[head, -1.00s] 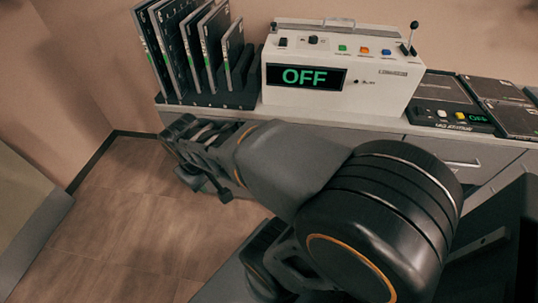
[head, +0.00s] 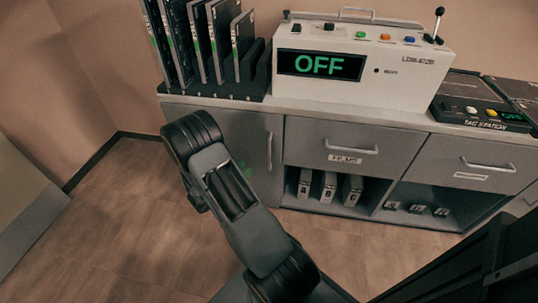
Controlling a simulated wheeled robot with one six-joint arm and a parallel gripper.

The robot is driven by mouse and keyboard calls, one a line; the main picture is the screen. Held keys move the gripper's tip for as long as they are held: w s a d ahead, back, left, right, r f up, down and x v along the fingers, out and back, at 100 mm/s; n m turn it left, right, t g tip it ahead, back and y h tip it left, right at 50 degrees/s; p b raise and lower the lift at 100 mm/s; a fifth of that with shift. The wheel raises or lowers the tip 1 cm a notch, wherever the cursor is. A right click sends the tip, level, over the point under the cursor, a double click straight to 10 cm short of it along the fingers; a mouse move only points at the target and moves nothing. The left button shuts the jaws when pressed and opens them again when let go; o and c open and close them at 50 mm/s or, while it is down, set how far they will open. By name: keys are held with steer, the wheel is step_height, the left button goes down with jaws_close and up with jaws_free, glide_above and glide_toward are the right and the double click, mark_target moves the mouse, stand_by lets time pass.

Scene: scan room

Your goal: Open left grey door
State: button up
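The left grey door (head: 252,132) is the cabinet front below the left end of the counter, in the head view. It looks shut. Its vertical bar handle (head: 269,151) is near its right edge. My dark arm crosses in front of the door's left and lower parts and hides them. I cannot make out my gripper's fingers; they seem hidden behind my arm links. I cannot see any contact with the handle.
Right of the door are a labelled drawer (head: 338,146) over a shelf with several binders (head: 328,187), and another drawer (head: 470,166). A white console (head: 360,60) reading OFF and a rack of panels (head: 215,92) stand on the counter. Wooden floor (head: 110,220) is clear at left.

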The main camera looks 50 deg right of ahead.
mark_target(269, 152)
steer(key=d+b, duration=0.1)
steer(key=d, duration=0.5)
steer(key=d+b, duration=0.1)
steer(key=d, duration=0.6)
steer(key=shift+s+d+f+b, duration=0.1)
steer(key=shift+s+d+b, duration=0.1)
steer(key=shift+b, duration=0.2)
jaws_close()
